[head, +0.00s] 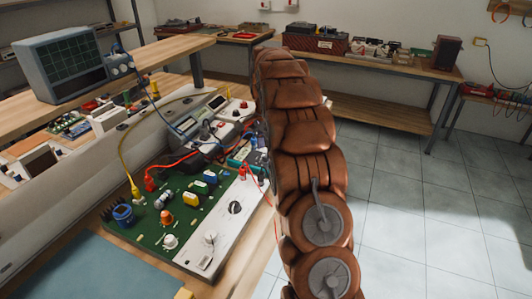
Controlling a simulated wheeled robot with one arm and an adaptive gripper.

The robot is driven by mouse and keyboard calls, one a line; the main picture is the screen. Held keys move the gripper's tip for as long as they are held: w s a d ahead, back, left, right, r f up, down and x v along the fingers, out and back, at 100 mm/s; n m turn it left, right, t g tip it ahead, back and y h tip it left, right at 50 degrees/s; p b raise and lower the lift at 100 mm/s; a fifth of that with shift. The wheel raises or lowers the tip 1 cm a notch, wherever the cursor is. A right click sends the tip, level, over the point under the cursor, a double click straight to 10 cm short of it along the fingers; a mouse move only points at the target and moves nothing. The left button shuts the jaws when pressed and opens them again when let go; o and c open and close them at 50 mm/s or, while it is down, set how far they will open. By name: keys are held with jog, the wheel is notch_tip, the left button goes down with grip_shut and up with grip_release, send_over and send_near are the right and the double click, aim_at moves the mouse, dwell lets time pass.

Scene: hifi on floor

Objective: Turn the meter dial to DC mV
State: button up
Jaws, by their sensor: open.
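A grey meter-like instrument (200,122) with a small display lies at the back of the circuit trainer on the bench, with red and black leads near it. Its dial and markings are too small to make out. A black round knob (235,207) sits on the trainer's white panel (222,231); I cannot tell whether it is the meter dial. My brown segmented arm crosses the middle of the head view and covers the bench's right edge. My gripper cannot be made out.
The green circuit board (150,236) carries several coloured knobs and plugs. A yellow cable (122,152) arches over it. An oscilloscope (68,65) stands on the raised shelf at left. A blue mat (95,270) lies in front. Tiled floor (420,210) is open at right.

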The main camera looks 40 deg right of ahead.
aim_at(265, 157)
notch_tip(265, 157, up, 9)
dwell(0.5)
jog(key=shift+r, duration=0.1)
dwell(0.4)
jog(key=s+a+r+n+g+p, duration=0.1)
jog(key=s+a+r+n, duration=0.1)
jog(key=s+a+n, duration=0.5)
jog(key=s+a+r+n+p, duration=0.1)
jog(key=s+a+r+n, duration=0.15)
jog(key=s+a, duration=0.8)
jog(key=s+a+f+n, duration=0.2)
jog(key=s+a+n, duration=0.1)
jog(key=s, duration=0.4)
jog(key=s+a+f+n+p, duration=0.1)
jog(key=s+a+f+n, duration=0.1)
jog(key=s, duration=0.6)
jog(key=s+a+f+n+p, duration=0.1)
jog(key=s+a+n, duration=0.3)
jog(key=s, duration=0.4)
jog(key=shift+s+a+f+g, duration=0.25)
jog(key=shift+a+f+g, duration=0.2)
jog(key=shift+a, duration=0.45)
